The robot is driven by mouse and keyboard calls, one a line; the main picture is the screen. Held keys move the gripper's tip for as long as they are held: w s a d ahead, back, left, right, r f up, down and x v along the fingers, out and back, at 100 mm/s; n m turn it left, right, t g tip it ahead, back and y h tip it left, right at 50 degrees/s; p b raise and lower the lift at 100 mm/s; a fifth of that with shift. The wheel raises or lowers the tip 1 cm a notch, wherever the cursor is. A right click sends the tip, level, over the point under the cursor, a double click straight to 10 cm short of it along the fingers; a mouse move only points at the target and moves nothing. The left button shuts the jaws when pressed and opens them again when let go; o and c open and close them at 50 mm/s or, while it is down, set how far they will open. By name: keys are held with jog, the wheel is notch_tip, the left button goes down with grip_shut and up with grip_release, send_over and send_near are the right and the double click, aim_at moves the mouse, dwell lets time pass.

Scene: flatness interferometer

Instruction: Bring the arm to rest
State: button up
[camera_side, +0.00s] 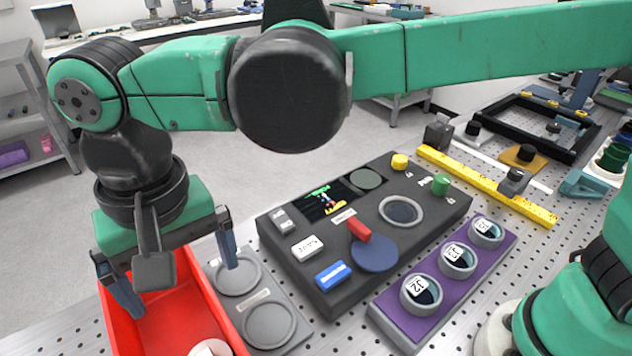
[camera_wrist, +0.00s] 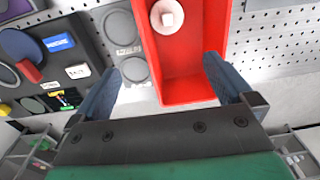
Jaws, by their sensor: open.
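My gripper (camera_side: 178,275) hangs at the left of the side view with its two blue-grey fingers spread wide and nothing between them. It is above the red bin (camera_side: 178,318), near the bin's far end. In the wrist view my gripper (camera_wrist: 160,85) shows open, one finger on each side of the red bin (camera_wrist: 188,90). My arm is raised and bent over the bench. Whether the fingers touch the bin cannot be told.
A dark instrument box (camera_side: 290,255) with buttons and a small screen stands right of the bin. A grey plate with two round recesses (camera_side: 292,340) lies between them. A purple rack (camera_side: 388,315) holds three labelled round pieces. A yellow bar (camera_side: 470,175) lies behind.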

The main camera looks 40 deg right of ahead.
jog(key=w+d+r+t+y, duration=0.1)
jog(key=w+d+t, duration=0.1)
jog(key=d, duration=0.6)
jog(key=w+d+r+t, duration=0.1)
jog(key=w+d, duration=0.1)
jog(key=d, duration=0.6)
jog(key=s+d+f+t, duration=0.1)
jog(key=s+d+t, duration=0.1)
jog(key=d, duration=0.4)
jog(key=s+d+f+t+h, duration=0.1)
jog(key=s+d+f+t, duration=0.1)
jog(key=d, duration=0.5)
jog(key=shift+f, duration=0.3)
